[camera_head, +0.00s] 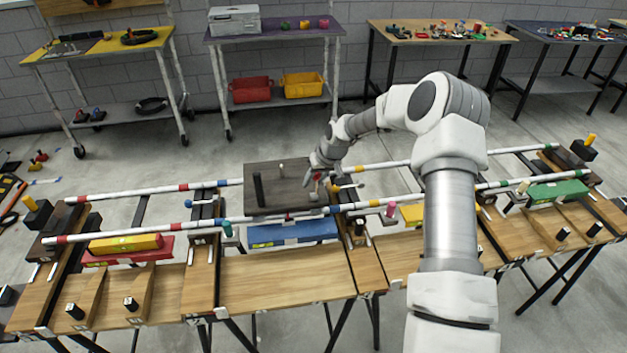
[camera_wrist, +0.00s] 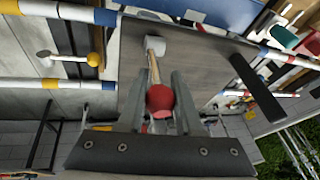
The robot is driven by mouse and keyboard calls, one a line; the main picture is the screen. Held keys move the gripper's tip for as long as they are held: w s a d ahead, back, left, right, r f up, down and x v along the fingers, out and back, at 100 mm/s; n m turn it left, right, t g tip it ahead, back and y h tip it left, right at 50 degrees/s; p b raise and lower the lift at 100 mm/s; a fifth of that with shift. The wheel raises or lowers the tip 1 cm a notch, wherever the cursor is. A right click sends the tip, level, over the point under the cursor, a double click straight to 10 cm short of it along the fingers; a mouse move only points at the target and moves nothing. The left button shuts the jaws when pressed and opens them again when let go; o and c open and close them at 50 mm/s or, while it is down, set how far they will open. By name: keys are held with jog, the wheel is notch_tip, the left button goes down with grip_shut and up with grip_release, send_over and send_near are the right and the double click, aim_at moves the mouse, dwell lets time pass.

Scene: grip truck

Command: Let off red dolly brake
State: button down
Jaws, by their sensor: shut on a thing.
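The dolly is a dark grey flat platform (camera_head: 292,203) lying across two white banded rails, with a black upright post (camera_head: 259,190) at its left. The brake lever's red ball knob (camera_wrist: 160,101) sits at the end of a thin wooden stick (camera_wrist: 153,68) that runs to a small grey block (camera_wrist: 155,44) on the platform. My gripper (camera_wrist: 162,92) has its two grey fingers on either side of the knob and is shut on it. In the head view my gripper (camera_head: 316,171) is low over the platform's right end, and the knob is mostly hidden by it.
A yellow-knobbed lever (camera_head: 338,188) lies just right of the dolly; a blue-knobbed one (camera_head: 190,203) is to the left. Shelves and tables stand behind.

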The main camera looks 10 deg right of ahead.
jog(key=c, duration=0.6)
grip_release()
jog(key=v, duration=1.7)
jog(key=shift+r, duration=0.25)
